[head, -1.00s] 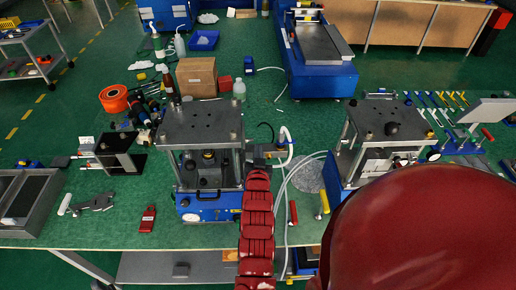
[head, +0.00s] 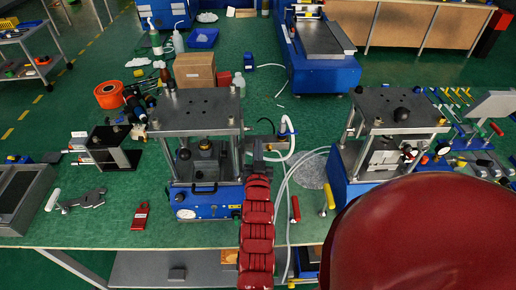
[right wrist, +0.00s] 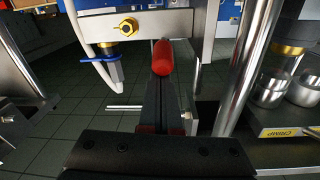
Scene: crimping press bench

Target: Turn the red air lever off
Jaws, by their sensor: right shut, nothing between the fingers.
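The red air lever shows as a rounded red handle (right wrist: 163,57) in the right wrist view, just ahead of my right fingertips. It sits below a pale block with a brass fitting (right wrist: 127,28). My right gripper (right wrist: 163,83) is shut and empty, its dark fingers pointing at the handle; I cannot tell whether they touch it. In the head view my right gripper (head: 261,158) is at the right side of the left press (head: 195,113), and I cannot make out the lever there. My left gripper is not in view.
A white hose (head: 291,145) curves beside the right gripper. A second press (head: 395,108) stands to the right. A red-handled tool (head: 295,208) and a yellow-handled tool (head: 328,200) are between the presses. A red tag (head: 141,216) lies left on the green bench.

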